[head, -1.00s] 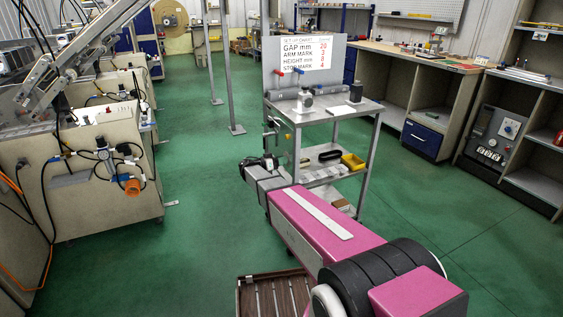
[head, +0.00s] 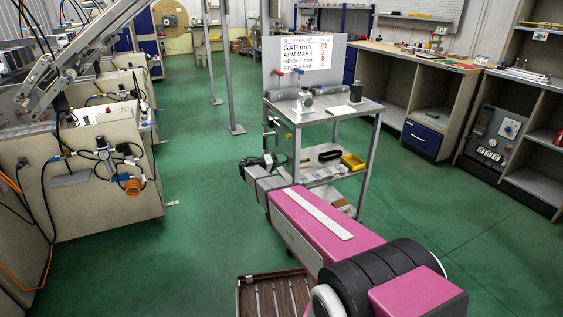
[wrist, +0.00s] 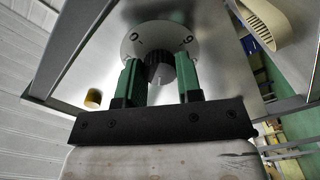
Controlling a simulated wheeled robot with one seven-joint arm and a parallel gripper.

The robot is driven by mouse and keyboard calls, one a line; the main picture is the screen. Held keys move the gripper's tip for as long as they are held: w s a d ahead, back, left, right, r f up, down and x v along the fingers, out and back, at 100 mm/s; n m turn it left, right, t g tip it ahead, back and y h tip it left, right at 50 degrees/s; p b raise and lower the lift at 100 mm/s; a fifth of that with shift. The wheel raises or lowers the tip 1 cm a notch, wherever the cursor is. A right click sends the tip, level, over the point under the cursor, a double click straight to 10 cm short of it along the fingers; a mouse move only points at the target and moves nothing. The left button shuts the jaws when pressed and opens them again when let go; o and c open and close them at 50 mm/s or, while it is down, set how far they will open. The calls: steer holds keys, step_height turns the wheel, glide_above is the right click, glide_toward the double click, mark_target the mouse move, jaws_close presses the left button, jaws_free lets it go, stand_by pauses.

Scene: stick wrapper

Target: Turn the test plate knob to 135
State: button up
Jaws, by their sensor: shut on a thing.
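In the wrist view a dark ribbed knob (wrist: 160,62) sits in the middle of a pale round dial (wrist: 160,32). A 0 shows at the dial's upper left and a 9 at its upper right; other marks are hidden. The dial is on a bare metal test plate (wrist: 220,75). My gripper (wrist: 160,75) has its two green fingers on either side of the knob, shut on it. The knob's pointer cannot be made out. In the head view my gripper (head: 268,161) is at the left side of a metal cart; knob and dial are too small to read.
The metal cart (head: 345,111) carries a setup chart (head: 305,52) and small fixtures on top, with a yellow bin (head: 352,161) on its shelf. A yellow cylinder (wrist: 93,98) and a beige loop (wrist: 258,22) flank the plate. Green floor (head: 205,240) is open to the left.

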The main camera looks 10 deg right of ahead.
stand_by(0.4)
steer(key=o, duration=0.9)
steer(key=shift+o, duration=0.2)
steer(key=shift+a, duration=0.15)
steer(key=v, duration=1)
steer(key=shift+a, duration=0.25)
steer(key=shift+s, duration=0.1)
steer(key=s+d+f+n+g+y, duration=0.1)
steer(key=s+d+f+g+y, duration=0.1)
steer(key=s+d+y, duration=0.35)
steer(key=s+d+f+n+g+y, duration=0.1)
steer(key=s+d+f+g+y, duration=0.15)
steer(key=s+d, duration=0.45)
steer(key=s+a+n+y, duration=0.1)
steer(key=s+y, duration=0.8)
steer(key=s, duration=0.8)
steer(key=shift+a+f, duration=0.3)
steer(key=shift+f, duration=0.05)
